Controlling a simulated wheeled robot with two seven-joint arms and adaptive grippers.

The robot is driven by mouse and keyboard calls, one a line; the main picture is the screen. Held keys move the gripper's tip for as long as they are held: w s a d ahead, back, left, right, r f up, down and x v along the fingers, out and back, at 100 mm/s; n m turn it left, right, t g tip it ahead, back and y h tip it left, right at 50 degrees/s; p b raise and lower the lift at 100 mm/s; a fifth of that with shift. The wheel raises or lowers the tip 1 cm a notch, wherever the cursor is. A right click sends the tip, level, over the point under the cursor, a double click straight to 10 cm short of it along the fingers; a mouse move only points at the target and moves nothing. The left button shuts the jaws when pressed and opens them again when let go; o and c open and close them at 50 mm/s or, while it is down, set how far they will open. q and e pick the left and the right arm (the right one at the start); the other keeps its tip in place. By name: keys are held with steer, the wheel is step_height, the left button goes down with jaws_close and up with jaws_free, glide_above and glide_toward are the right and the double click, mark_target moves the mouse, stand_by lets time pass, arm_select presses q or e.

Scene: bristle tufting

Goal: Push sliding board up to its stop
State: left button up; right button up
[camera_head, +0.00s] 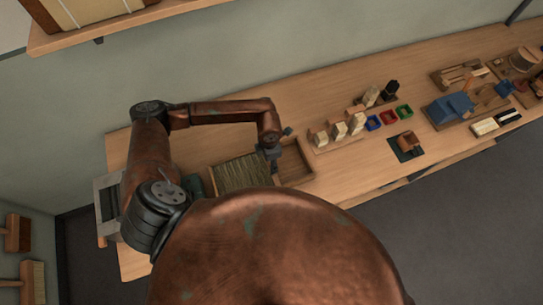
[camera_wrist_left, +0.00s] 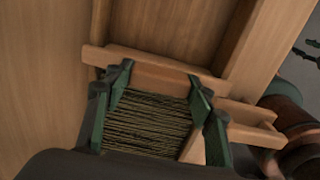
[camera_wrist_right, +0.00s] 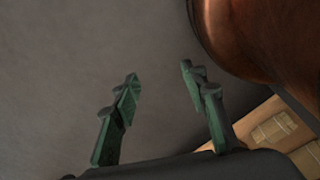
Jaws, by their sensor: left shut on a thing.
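In the head view a wooden tray filled with straw-coloured bristles (camera_head: 240,172) lies at the near left of the bench. My left gripper (camera_head: 270,150) is over the tray's right end, beside an empty wooden compartment (camera_head: 297,162). In the left wrist view my left gripper's green fingers (camera_wrist_left: 160,82) are spread at both sides of a wooden board (camera_wrist_left: 160,72) and hold it. Bristles (camera_wrist_left: 145,125) lie between the fingers. The board's lower part and exact contacts are partly hidden. My right gripper (camera_wrist_right: 160,80) is open and empty over grey floor; it is hidden in the head view.
A brown block on a dark mat (camera_head: 407,143) lies near the front edge. Bare bench (camera_head: 350,180) is free right of the tray.

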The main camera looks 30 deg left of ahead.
arm_select(q)
steer(key=shift+s+a, duration=0.15)
steer(key=shift+a, duration=0.1)
steer(key=o, duration=1.6)
steer(key=shift+s+a, duration=0.1)
steer(key=shift+s, duration=0.05)
steer(key=shift+o, duration=0.4)
step_height(320, 180, up, 12)
arm_select(e)
steer(key=shift+s+a+f, duration=0.1)
steer(key=shift+s+a, duration=0.2)
steer(key=shift+s, duration=0.25)
